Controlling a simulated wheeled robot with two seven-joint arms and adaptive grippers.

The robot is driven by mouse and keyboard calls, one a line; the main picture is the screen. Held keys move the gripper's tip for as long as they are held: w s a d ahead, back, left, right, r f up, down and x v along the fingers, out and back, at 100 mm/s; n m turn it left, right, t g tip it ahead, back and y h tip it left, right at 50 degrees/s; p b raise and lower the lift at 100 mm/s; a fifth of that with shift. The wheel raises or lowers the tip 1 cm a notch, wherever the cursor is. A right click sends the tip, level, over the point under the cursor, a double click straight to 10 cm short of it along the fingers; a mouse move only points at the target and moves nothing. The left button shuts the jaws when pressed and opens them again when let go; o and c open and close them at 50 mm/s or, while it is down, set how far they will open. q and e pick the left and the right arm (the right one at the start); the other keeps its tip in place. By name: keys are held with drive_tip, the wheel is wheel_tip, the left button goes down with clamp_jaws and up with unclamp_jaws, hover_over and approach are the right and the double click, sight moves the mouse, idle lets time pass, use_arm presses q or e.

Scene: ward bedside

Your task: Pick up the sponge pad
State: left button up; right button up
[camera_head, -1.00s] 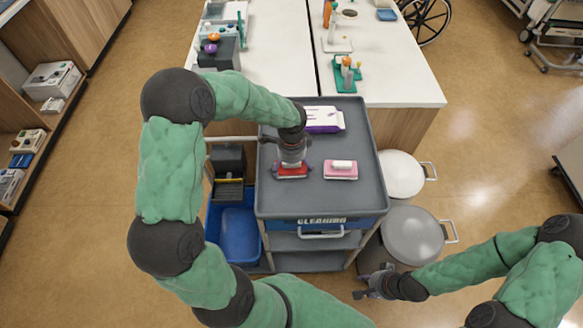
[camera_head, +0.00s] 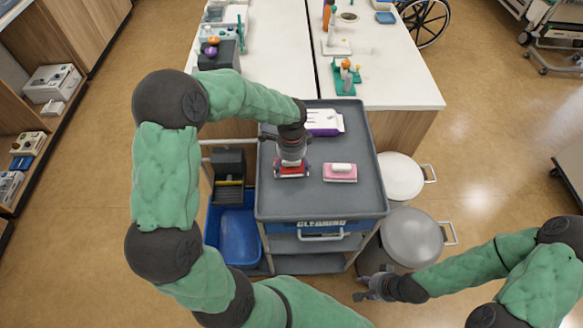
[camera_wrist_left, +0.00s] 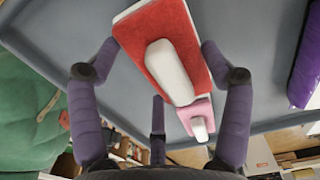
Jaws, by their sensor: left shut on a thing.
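A red pad with a white grip on top (camera_head: 291,174) is on the grey cart top, under my left gripper (camera_head: 292,168). In the left wrist view the red pad (camera_wrist_left: 184,22) lies between the purple fingers of my left gripper (camera_wrist_left: 160,47), which is shut on it. Whether the pad is clear of the cart surface I cannot tell.
The cleaning cart (camera_head: 330,203) has a rimmed grey top with bare room at the front. A white and purple pack (camera_head: 323,121) lies behind the pads. A blue bin (camera_head: 238,238) hangs at the left, and lidded bins (camera_head: 411,236) stand at the right.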

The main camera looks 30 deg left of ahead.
use_arm(q)
drive_tip(key=s+a+r+p, duration=0.2)
drive_tip(key=s+a+r, duration=0.3)
drive_tip(key=s+r, duration=0.5)
drive_tip(key=shift+s+a+r+p, duration=0.2)
drive_tip(key=shift+s+p, duration=0.1)
drive_tip(key=shift+s, duration=1.2)
drive_tip(key=o, duration=0.5)
drive_tip(key=shift+c, duration=0.2)
drive_tip(key=c, duration=0.3)
drive_tip(key=shift+c, duration=0.2)
